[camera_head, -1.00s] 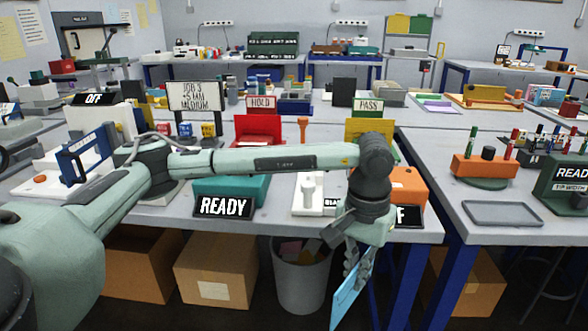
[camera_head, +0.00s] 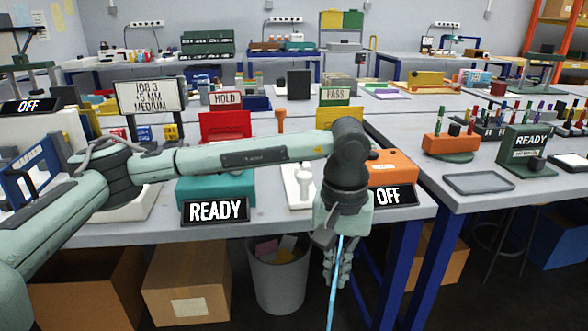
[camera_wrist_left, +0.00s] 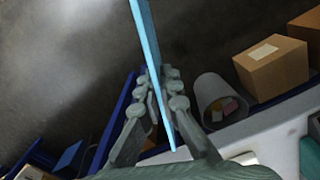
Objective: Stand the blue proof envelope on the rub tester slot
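The blue proof envelope (camera_head: 333,290) hangs from my left gripper (camera_head: 338,262), in front of the near table edge. It is seen almost edge-on as a thin blue strip. In the left wrist view the envelope (camera_wrist_left: 150,50) runs between the two fingers of the left gripper (camera_wrist_left: 161,88), which are shut on it. No label names the rub tester; I cannot tell which device it is. A teal device (camera_head: 205,191) with a READY sign (camera_head: 215,210), a white device with a knob (camera_head: 304,184) and an orange device (camera_head: 394,168) stand near the front edge. My right gripper is out of view.
An OFF sign (camera_head: 389,196) stands by the orange device. A red HOLD stand (camera_head: 226,126) and a yellow PASS stand (camera_head: 340,118) are behind my arm. A waste bin (camera_head: 278,278) and cardboard boxes (camera_head: 187,283) are below. A grey tray (camera_head: 478,182) lies on the right table.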

